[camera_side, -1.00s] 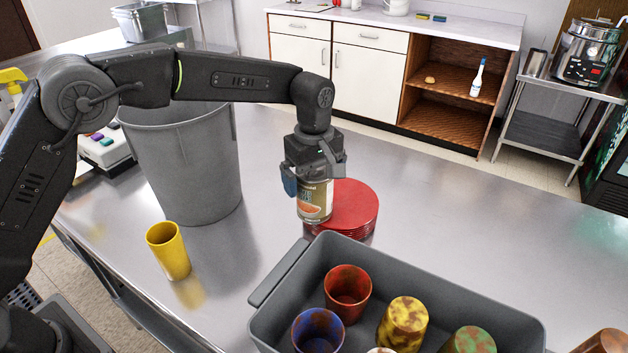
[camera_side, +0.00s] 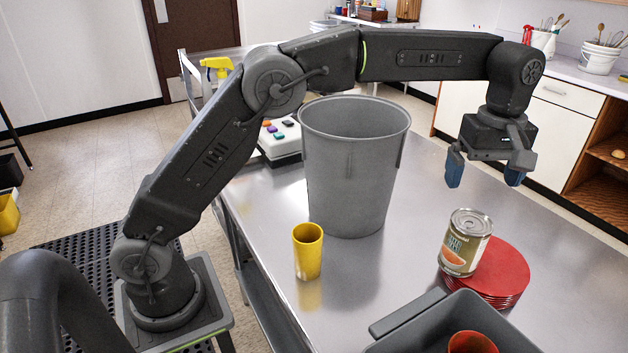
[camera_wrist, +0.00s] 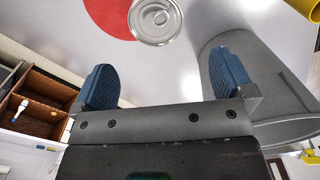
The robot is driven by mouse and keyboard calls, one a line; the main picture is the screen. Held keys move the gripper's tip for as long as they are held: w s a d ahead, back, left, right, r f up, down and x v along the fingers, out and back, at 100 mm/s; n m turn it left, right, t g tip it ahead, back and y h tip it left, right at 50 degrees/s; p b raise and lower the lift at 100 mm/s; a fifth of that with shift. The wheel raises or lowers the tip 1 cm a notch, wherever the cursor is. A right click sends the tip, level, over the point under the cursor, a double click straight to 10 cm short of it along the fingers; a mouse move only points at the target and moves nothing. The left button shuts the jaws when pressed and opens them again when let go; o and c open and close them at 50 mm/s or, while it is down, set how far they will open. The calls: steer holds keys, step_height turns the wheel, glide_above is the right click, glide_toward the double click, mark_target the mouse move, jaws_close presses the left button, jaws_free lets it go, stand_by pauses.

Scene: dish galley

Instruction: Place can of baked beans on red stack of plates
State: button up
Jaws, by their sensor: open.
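The can (camera_side: 466,242) has a silver lid and a label with an orange-red picture; I cannot read its full name. It stands about upright at the left edge of the red stack of plates (camera_side: 505,264), overlapping the rim in the picture. I cannot tell how much of its base rests on the plates. In the wrist view, the can's round lid (camera_wrist: 155,20) overlaps the edge of the red top plate (camera_wrist: 105,14). My gripper (camera_side: 484,180) is open and empty above the can, with clear space between the blue fingertips and the lid.
A grey bin (camera_side: 350,175) stands left of the can, with a yellow cup (camera_side: 308,252) in front of it. A grey tub (camera_side: 425,330) with a red cup (camera_side: 472,343) is at the front. Bare metal table lies between bin and plates.

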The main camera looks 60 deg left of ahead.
steer(key=s+a+r+m+t, duration=0.25)
steer(key=s+a, duration=0.25)
steer(key=s, duration=0.3)
steer(key=s+a+r+m+t, duration=0.1)
steer(key=s+a+r+m, duration=0.35)
steer(key=s, duration=0.25)
steer(key=s+a+f+m+t, duration=0.1)
steer(key=s+a+f+m, duration=0.1)
steer(key=s+f, duration=0.2)
steer(key=s+a+f+m+t, duration=0.1)
steer(key=s+a+f+m, duration=0.2)
steer(key=s, duration=0.8)
steer(key=shift+s+f, duration=0.15)
steer(key=shift+f, duration=0.35)
